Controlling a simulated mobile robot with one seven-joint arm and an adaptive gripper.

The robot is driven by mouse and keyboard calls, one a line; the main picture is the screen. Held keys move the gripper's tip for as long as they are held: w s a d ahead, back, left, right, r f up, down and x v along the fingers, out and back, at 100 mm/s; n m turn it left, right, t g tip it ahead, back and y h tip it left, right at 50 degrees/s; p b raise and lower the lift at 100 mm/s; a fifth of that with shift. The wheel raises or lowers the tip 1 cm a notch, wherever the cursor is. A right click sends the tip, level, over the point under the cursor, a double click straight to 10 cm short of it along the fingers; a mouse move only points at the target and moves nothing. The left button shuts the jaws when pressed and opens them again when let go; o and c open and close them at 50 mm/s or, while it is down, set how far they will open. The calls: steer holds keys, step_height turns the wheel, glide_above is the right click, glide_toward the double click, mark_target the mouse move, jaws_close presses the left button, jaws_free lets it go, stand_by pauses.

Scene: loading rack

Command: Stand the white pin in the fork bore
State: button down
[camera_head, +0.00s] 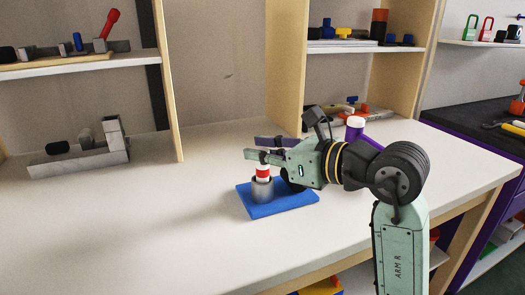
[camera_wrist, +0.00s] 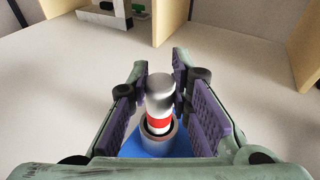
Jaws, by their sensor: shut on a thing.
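The white pin (camera_head: 263,169) with a red band stands upright, its lower end inside a grey cylindrical holder (camera_head: 262,190) on a blue plate (camera_head: 293,205). In the wrist view the pin (camera_wrist: 159,101) shows a rounded pale top, and its red band is just above the holder's rim (camera_wrist: 147,133). My gripper (camera_head: 259,148) reaches in from the right and is shut on the pin's upper part; its purple-padded fingers stand on either side in the wrist view (camera_wrist: 161,95). How deep the pin sits is hidden. I cannot identify a fork bore for certain.
A grey metal block assembly (camera_head: 85,155) lies on the table at the left. Shelves (camera_head: 75,68) with small parts stand behind. A purple object with a white cap (camera_head: 355,122) is behind my wrist. The table's front left is clear.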

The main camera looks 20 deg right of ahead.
steer(key=shift+f+b, duration=0.5)
steer(key=shift+f, duration=0.05)
stand_by(0.4)
steer(key=c, duration=1.4)
jaws_free()
steer(key=v, duration=1.2)
steer(key=shift+s+d, duration=0.1)
